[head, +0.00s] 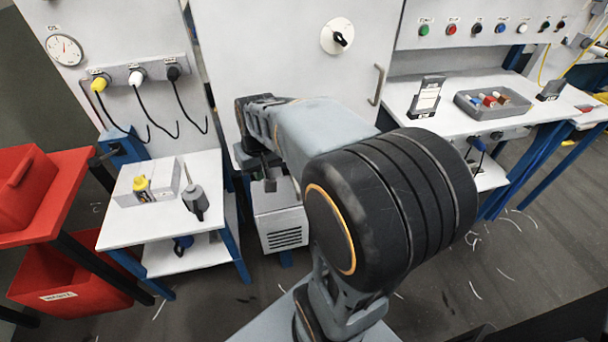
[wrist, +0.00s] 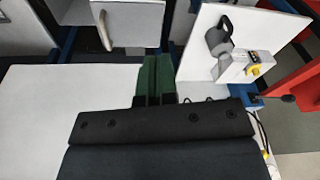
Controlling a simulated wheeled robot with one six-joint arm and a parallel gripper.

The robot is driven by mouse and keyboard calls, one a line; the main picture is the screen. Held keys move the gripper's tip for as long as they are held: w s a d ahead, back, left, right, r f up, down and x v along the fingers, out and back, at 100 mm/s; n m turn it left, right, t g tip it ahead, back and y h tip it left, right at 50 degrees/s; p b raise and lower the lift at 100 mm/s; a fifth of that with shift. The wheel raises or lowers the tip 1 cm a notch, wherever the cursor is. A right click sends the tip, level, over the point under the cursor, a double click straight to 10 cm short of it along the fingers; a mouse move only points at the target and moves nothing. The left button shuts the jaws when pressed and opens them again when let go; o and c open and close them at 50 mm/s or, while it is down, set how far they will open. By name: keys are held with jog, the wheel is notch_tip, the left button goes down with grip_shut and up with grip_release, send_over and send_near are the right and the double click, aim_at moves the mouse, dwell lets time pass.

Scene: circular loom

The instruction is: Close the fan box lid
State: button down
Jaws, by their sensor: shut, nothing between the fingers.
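A pale grey box with dark vent slots, apparently the fan box (head: 282,230), stands below my gripper in front of the tall panel. My gripper (head: 270,184) is shut and empty, above or at the top of this box. My arm hides part of its top. I cannot tell the lid's angle or whether the fingers touch it. In the wrist view my gripper (wrist: 157,62) shows green fingers held together. A pale panel with a curved handle (wrist: 103,30) is beyond them to the left; I cannot tell which object it belongs to.
Red bins (head: 60,280) stand farther left. Hanging cables (head: 180,110) drop behind the table. A workbench (head: 460,125) with a parts tray is at right. Floor is open in front of it.

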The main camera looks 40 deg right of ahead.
jog(key=w+d+f+m, duration=0.1)
jog(key=w+d+f, duration=0.2)
jog(key=d, duration=0.4)
jog(key=w+d+f+m+g+y, duration=0.1)
jog(key=w+d+f, duration=0.15)
jog(key=d, duration=0.35)
jog(key=w+d+f+m, duration=0.1)
jog(key=w+d+f, duration=0.15)
jog(key=d, duration=0.45)
jog(key=shift+y, duration=0.3)
jog(key=f, duration=0.4)
jog(key=a+f, duration=0.1)
jog(key=f, duration=0.3)
jog(key=w+f, duration=0.1)
jog(key=f, duration=0.3)
jog(key=shift+a+b, duration=0.4)
jog(key=shift+w+a+f, duration=0.1)
jog(key=shift+f, duration=0.65)
jog(key=shift+f, duration=0.1)
